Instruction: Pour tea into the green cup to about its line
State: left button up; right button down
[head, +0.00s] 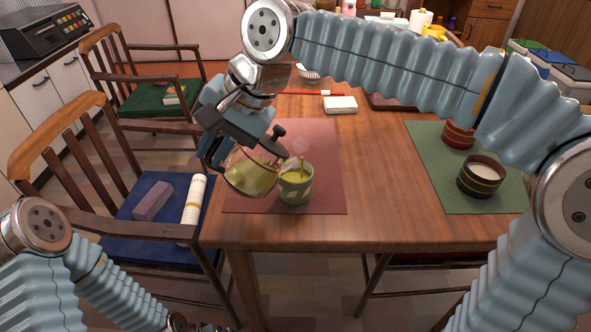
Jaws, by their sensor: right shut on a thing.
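The green cup (296,184) stands upright on the reddish placemat (325,145), with pale patches on its side and green tea visible inside. My right gripper (262,142) is shut on a glass teapot (250,178) holding yellow-green tea. The teapot is tilted toward the cup at its left, with its spout over the cup's rim. A thin yellow-green stream shows at the cup's mouth. The gripper hides part of the teapot. The cup's line and the exact tea level cannot be made out. My left arm is low at the left; its gripper is out of the picture.
A green placemat (425,150) at right holds a dark bowl (481,179) and a reddish-brown bowl (458,136). A small white box (340,105) and red chopsticks lie behind the cup. The wooden table (385,190) is clear between the mats. Chairs stand at left.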

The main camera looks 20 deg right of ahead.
jog(key=s+a+f+n+t+h, duration=0.1)
jog(key=s+a+f+h, duration=0.1)
jog(key=a+f+h, duration=0.6)
notch_tip(320, 180, down, 4)
jog(key=shift+a+f+t+b, duration=0.2)
jog(key=shift+f+t+b, duration=0.05)
jog(key=shift+t+b, duration=0.05)
dwell(0.5)
notch_tip(320, 180, up, 5)
dwell(0.4)
